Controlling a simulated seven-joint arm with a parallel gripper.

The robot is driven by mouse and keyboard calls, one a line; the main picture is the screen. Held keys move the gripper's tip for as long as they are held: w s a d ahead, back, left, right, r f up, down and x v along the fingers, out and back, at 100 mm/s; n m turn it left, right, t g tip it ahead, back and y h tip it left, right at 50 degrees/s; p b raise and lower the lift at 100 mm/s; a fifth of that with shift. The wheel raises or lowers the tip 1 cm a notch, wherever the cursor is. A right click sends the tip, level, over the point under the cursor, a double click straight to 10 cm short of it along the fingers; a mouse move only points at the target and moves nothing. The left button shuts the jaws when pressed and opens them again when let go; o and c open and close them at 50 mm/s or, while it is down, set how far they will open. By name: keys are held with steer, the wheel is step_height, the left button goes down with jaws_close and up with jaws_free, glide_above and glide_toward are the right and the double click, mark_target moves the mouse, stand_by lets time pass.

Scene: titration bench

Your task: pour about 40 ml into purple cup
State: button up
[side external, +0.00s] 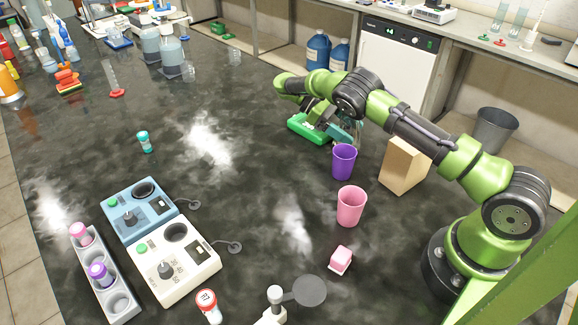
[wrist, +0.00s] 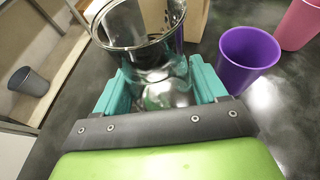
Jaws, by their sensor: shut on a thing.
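My gripper (wrist: 160,88) is shut on a clear glass beaker (wrist: 142,35), with a teal finger on each side of it. I cannot tell from the picture how much liquid is in the glass. In the side external view my gripper (side external: 342,132) is just behind the purple cup (side external: 344,163), and the glass is mostly hidden there. The purple cup stands upright on the dark bench. In the wrist view the purple cup (wrist: 246,62) is right of the beaker, apart from it, and looks empty.
A pink cup (side external: 351,206) stands in front of the purple cup. A tan block (side external: 404,167) stands to their right. A small pink-and-white box (side external: 340,260) and a round dark plate (side external: 309,291) are nearer the front.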

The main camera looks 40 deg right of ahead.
mark_target(346, 119)
steer(key=shift+r, duration=0.1)
stand_by(0.3)
steer(key=shift+a+r+m+t+h, duration=0.3)
steer(key=shift+r+m+t+h, duration=0.1)
steer(key=shift+m, duration=0.3)
steer(key=r, duration=0.2)
steer(key=r+m+h, duration=0.1)
steer(key=shift+s+a+r+t, duration=0.1)
steer(key=shift+s+a+t, duration=0.15)
steer(key=shift+t, duration=0.15)
steer(key=shift+s+a+m+t+h, duration=0.15)
steer(key=shift+a+m+t+h, duration=0.15)
steer(key=shift+m, duration=0.3)
steer(key=shift+s+a+r+m+h, duration=0.2)
steer(key=shift+a+r+m+h, duration=0.2)
steer(key=shift+r, duration=0.25)
steer(key=shift+d+m+t+h+b, duration=0.1)
steer(key=shift+m+t+h+b, duration=0.25)
steer(key=shift+m, duration=0.25)
steer(key=shift+w+d+f+m+t+h, duration=0.15)
steer(key=shift+m+t+h, duration=0.1)
steer(key=shift+m+h, duration=0.3)
step_height(346, 119, down, 3)
steer(key=shift+d+r+m+h, duration=0.2)
steer(key=shift+m+h, duration=0.2)
steer(key=shift+m, duration=0.15)
steer(key=shift+a+r+m+t+h, duration=0.1)
steer(key=shift+r+m+t+h, duration=0.3)
steer(key=shift+r+m+h, duration=0.4)
